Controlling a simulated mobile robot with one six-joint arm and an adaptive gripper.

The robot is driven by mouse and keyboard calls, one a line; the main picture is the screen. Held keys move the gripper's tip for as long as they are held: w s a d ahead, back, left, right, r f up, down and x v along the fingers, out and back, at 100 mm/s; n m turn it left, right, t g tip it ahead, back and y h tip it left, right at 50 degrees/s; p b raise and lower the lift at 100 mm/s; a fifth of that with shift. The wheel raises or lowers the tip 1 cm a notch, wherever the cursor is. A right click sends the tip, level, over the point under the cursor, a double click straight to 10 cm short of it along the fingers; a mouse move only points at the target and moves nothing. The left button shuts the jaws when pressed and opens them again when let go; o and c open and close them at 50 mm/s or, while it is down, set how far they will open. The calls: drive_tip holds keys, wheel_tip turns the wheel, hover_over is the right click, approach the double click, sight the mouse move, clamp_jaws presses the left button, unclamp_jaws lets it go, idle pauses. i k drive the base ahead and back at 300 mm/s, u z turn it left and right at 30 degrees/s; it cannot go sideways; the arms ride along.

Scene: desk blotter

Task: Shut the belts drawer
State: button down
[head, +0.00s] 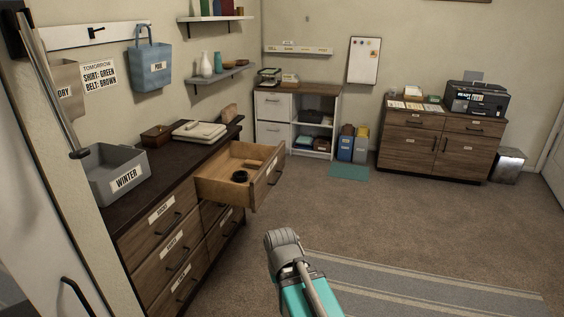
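A wooden drawer (221,188) stands pulled out at the top right of the dark-topped dresser (172,168). A coiled dark item (240,176), which looks like a belt, lies inside it. The drawer's front (270,178) faces right and is seen at a steep angle, with a handle on it; I cannot read its label. The dresser's other drawers look shut. My teal and grey arm rises from the bottom centre, to the right of the dresser and apart from the open drawer. No gripper fingers show.
A grey WINTER bin (117,174), a wooden box (157,135) and a folded pale item (199,131) sit on the dresser. A striped rug (420,288) lies on the carpet (370,215). The floor right of the drawer is clear. A sideboard (437,147) stands at the back right.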

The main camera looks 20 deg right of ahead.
sight(213, 181)
drive_tip(key=u, duration=0.05)
drive_tip(key=i, duration=1)
drive_tip(key=z, duration=0.05)
